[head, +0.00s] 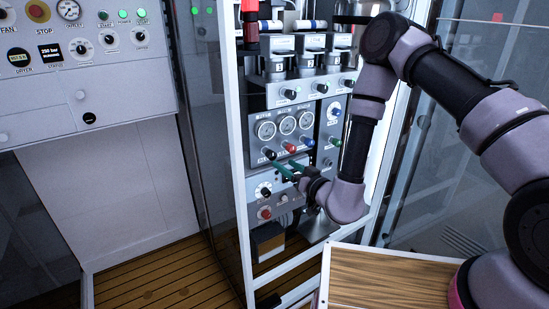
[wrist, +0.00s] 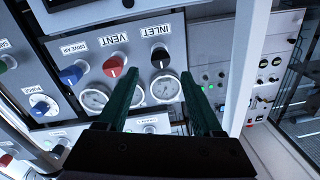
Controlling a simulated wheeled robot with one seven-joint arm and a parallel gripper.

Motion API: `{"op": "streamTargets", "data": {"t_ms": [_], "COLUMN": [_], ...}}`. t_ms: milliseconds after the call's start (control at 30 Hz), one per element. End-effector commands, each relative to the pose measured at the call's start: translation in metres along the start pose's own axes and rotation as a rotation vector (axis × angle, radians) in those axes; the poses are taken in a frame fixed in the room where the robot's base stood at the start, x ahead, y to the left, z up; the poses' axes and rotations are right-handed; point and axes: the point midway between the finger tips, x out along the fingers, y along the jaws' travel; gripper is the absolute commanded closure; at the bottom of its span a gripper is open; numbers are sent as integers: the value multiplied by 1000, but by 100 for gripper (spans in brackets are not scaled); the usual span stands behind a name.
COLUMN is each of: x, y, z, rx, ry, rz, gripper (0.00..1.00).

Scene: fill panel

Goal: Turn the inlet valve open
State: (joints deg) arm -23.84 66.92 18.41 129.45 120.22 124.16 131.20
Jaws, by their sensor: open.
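The inlet valve is a small black knob (wrist: 160,54) under the INLET label in the wrist view. In the head view it is the leftmost knob (head: 270,153) below the row of gauges. My gripper (head: 285,166) has two green fingers, spread apart with nothing between them. In the head view its tips are just below and right of the inlet knob, close to the panel. In the wrist view the inlet knob shows beyond the gap between the fingertips (wrist: 156,80). Contact with the knob is not visible.
The red VENT knob (wrist: 114,66) and blue drive air knob (wrist: 72,74) are close beside the inlet knob. Round gauges (head: 287,125) are set above the knobs in the head view. A white frame post (head: 236,150) stands left of the panel.

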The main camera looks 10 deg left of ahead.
Motion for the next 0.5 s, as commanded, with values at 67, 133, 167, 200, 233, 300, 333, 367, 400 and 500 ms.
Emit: {"op": "streamTargets", "data": {"t_ms": [67,133,167,200,233,300,333,367,400,500], "x": [17,30,36,42,46,55,58,61,64,67], "y": [-2,-2,-2,-1,-1,-1,-1,-1,-1,-1], "z": [-1,-1,-1,-1,-1,-1,-1,-1,-1,0], "rx": [-2,-3,-3,-3,-3,-3,-3,-2,-1,-1], "ry": [3,3,3,3,3,2,1,1,2,0], "rz": [-3,-4,-4,-3,-3,-3,-4,-3,-2,-3], "gripper": [33,33,33,33,33,33,33,33,33,33]}}
